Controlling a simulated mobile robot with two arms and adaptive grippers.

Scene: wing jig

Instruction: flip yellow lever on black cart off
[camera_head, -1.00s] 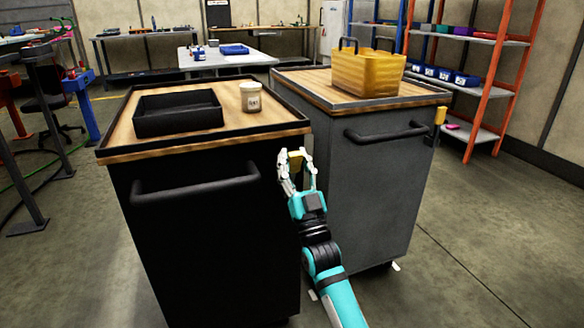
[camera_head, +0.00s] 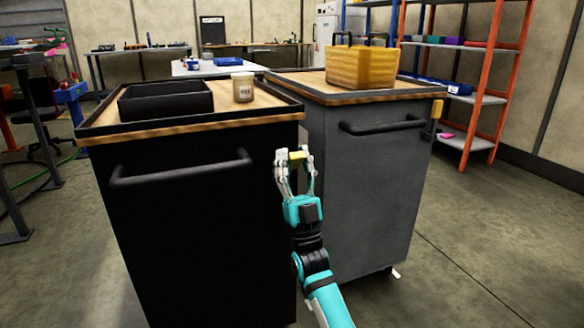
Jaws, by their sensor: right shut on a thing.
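The black cart (camera_head: 205,235) stands at the left with a wooden top and a black front handle. Its yellow lever (camera_head: 298,157) shows at the cart's right side, between the fingers of my right gripper (camera_head: 295,160). My right gripper is shut on the lever, and its fingers partly hide it. The lever's mount on the cart is hidden. A second yellow lever (camera_head: 430,130) is on the right side of the grey cart (camera_head: 370,190). My left gripper is not in view.
A black tray (camera_head: 165,103) and a labelled jar (camera_head: 242,87) stand on the black cart. An orange-framed shelf (camera_head: 490,90) stands behind. The floor at the right front is clear.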

